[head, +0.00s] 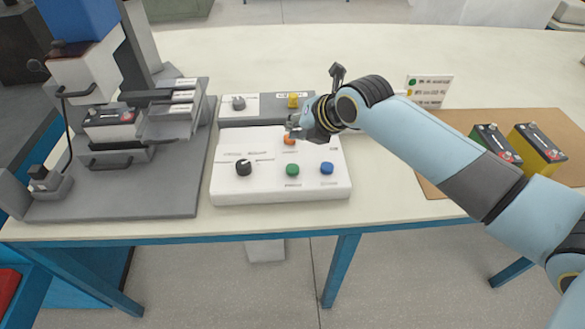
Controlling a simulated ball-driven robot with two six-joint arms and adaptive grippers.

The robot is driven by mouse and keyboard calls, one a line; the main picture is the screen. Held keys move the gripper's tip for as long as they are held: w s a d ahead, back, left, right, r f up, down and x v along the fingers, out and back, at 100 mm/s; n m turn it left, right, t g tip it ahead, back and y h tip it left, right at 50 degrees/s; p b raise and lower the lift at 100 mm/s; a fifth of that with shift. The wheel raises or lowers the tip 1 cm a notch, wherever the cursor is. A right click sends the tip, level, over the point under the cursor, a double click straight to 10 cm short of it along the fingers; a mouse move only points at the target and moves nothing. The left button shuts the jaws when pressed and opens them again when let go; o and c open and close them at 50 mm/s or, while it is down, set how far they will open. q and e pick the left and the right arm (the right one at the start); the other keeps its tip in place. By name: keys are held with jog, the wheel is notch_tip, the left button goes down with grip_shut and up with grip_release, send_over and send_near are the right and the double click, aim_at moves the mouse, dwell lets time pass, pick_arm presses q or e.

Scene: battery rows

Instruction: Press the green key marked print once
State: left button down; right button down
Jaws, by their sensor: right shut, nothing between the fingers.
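The green key (292,170) stands on the front part of a white control panel (225,193), between a black knob and a blue key. The lettering by it is too small to read. An orange key (289,140) sits behind it, partly hidden by my gripper. My right gripper (293,126) is shut and empty, above the back part of the panel by the orange key. It is apart from the green key, farther back. I cannot tell whether it touches the orange key. My left gripper is out of view.
A black knob (243,168) and a blue key (327,168) flank the green key. Behind stands a grey unit with a knob (238,103) and a yellow part (293,99). A grey battery fixture (110,195) is at left. Batteries (537,148) stand on a brown mat (430,187) at right.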

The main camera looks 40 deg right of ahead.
aim_at(295, 166)
jog(key=shift+f+b, duration=3.2)
jog(key=shift+f, duration=0.8)
jog(key=shift+f+b, duration=0.3)
jog(key=shift+f, duration=0.15)
jog(key=shift+f+b, duration=0.45)
jog(key=shift+f, duration=0.1)
jog(key=shift+r, duration=0.1)
jog(key=shift+r+p, duration=0.85)
jog(key=shift+r, duration=0.05)
notch_tip(295, 166, up, 5)
jog(key=p, duration=0.4)
